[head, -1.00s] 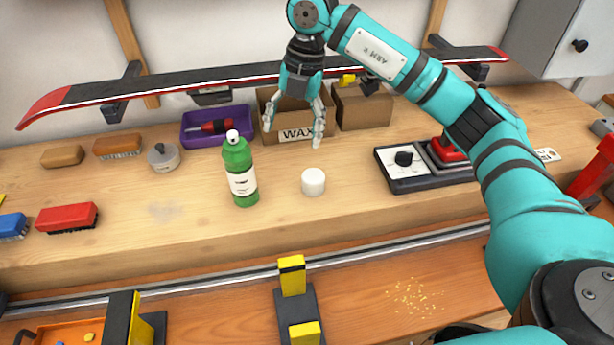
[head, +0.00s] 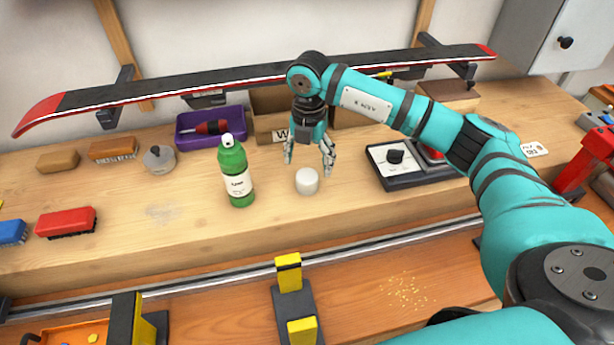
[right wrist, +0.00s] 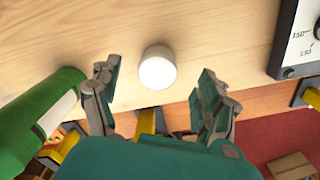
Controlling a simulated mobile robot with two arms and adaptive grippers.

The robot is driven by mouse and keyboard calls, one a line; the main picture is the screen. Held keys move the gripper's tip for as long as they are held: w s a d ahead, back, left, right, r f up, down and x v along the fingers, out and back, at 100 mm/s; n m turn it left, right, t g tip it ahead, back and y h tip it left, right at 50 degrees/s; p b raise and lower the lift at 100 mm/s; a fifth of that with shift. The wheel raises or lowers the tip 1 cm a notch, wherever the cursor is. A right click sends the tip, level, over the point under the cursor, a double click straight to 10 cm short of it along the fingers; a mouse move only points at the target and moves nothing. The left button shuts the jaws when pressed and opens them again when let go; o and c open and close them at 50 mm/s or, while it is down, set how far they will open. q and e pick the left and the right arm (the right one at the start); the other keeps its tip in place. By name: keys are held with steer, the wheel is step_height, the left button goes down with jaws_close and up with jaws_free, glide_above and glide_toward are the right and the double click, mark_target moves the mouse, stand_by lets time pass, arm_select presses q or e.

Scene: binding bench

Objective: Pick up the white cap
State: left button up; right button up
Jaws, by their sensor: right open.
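The white cap (head: 307,181) stands on the wooden bench, just right of the green bottle (head: 236,173). My right gripper (head: 309,168) is open and points down, just above and behind the cap in the head view. Its fingers are spread to either side of the cap and do not appear to touch it. In the right wrist view the cap (right wrist: 157,70) lies just beyond the gap between the two open fingers (right wrist: 155,105). The green bottle (right wrist: 40,115) is close beside the left finger there. My left gripper is not in view.
A grey control box with a dial (head: 398,168) stands right of the cap. A purple tray (head: 185,139) and cardboard boxes (head: 268,103) are behind. A ski (head: 250,82) spans the back above the bench. Brushes (head: 66,221) lie at the left. Bench in front of the cap is clear.

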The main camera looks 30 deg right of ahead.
mark_target(308, 172)
step_height(308, 172, down, 4)
steer(key=shift+a+r+p, duration=0.1)
steer(key=shift+r+p, duration=0.05)
steer(key=shift+p, duration=0.65)
steer(key=shift+f, duration=0.5)
steer(key=c, duration=0.8)
